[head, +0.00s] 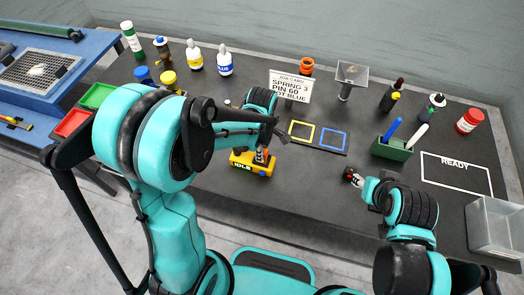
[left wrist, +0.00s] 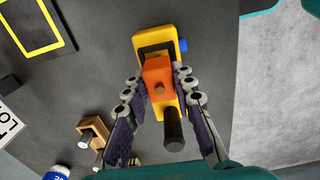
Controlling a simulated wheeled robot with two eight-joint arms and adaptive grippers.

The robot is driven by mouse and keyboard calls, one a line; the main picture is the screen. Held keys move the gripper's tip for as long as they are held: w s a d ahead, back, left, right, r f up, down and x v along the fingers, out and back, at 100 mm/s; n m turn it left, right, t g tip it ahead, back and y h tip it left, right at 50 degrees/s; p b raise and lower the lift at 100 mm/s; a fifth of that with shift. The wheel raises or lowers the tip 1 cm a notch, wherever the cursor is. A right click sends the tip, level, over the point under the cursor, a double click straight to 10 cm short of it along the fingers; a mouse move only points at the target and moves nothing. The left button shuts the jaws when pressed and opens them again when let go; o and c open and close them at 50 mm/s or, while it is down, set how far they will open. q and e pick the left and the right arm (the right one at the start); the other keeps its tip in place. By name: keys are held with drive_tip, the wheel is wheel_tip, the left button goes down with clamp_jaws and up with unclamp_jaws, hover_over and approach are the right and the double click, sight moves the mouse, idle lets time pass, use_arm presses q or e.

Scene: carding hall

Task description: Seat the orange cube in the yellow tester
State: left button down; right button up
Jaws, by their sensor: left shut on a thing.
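The yellow tester (head: 240,164) stands on the dark table below my left gripper (head: 263,148), with a label that seems to read IDLE. In the left wrist view the yellow tester (left wrist: 152,42) has a dark recess and a blue knob at its side. The orange cube (left wrist: 158,71) is between the fingertips of my left gripper, which is shut on it. It appears over or at the tester; whether it touches the recess I cannot tell. In the head view the orange cube (head: 260,158) shows partly. My right gripper (head: 352,176) is apart, to the right, too small to judge.
A dark plate with yellow and blue outlined squares (head: 319,136) lies behind the tester. A READY pad (head: 455,174) and a clear bin (head: 495,228) are at the right.

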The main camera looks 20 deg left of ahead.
use_arm(q)
drive_tip(key=shift+f+b, duration=0.8)
drive_tip(key=shift+f, duration=0.15)
drive_tip(key=c, duration=1.2)
unclamp_jaws()
drive_tip(key=shift+r, duration=0.1)
wheel_tip(320, 180, up, 12)
drive_tip(key=shift+s, duration=0.1)
